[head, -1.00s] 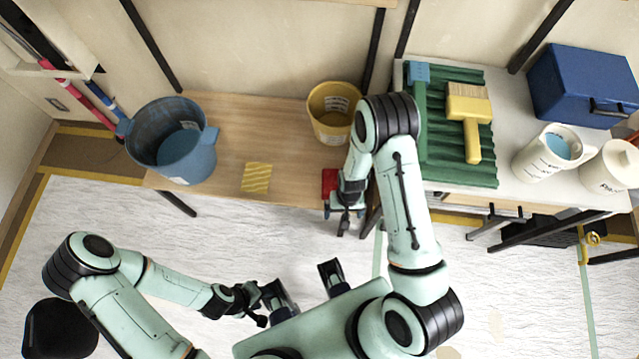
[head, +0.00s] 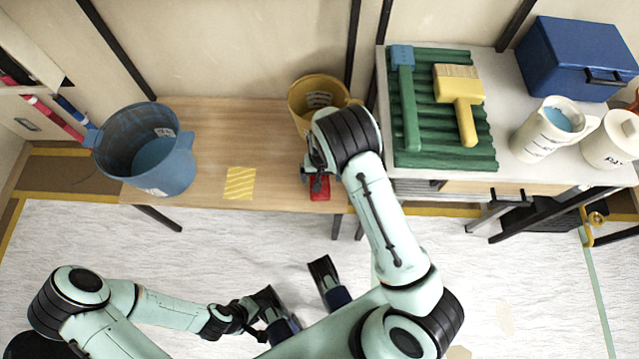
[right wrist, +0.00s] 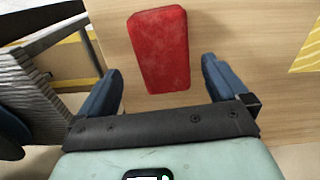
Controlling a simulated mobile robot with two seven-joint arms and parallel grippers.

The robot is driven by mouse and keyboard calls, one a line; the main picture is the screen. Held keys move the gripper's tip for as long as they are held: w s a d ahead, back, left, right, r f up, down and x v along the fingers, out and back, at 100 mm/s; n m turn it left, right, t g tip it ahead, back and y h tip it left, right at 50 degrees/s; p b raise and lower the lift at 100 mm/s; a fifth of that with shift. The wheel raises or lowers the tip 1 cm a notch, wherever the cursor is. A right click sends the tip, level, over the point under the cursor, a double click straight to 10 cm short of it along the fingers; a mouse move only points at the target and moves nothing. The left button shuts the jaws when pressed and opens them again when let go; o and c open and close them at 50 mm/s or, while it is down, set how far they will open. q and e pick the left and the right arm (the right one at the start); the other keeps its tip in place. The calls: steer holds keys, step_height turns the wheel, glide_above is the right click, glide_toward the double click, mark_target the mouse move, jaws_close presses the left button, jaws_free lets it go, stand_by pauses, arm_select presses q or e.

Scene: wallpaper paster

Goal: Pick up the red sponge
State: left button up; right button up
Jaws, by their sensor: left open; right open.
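The red sponge (head: 319,189) lies flat on the wooden bench near its front edge, below the yellow bucket in the head view. In the right wrist view the sponge (right wrist: 160,48) is a worn red block, fully visible. My right gripper (right wrist: 163,76) is open, its blue fingers on either side of the sponge's near end, with gaps on both sides. In the head view the right gripper (head: 318,180) is over the sponge and partly hides it. My left gripper (head: 255,320) is low in front of my body, open and empty, away from the bench.
A blue bucket (head: 150,170) and a yellow bucket (head: 305,92) stand on the bench (head: 215,125), with a yellow striped patch (head: 239,183) between. The table on the right holds a green ridged tray (head: 440,152), brush (head: 461,100), jug (head: 548,130) and blue box (head: 585,60).

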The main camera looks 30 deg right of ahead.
steer(key=f+b, duration=0.1)
steer(key=f, duration=0.4)
steer(key=shift+a, duration=0.2)
steer(key=c, duration=1)
steer(key=shift+c, duration=0.2)
step_height(320, 180, up, 20)
steer(key=p, duration=0.4)
steer(key=o, duration=0.5)
steer(key=c, duration=0.6)
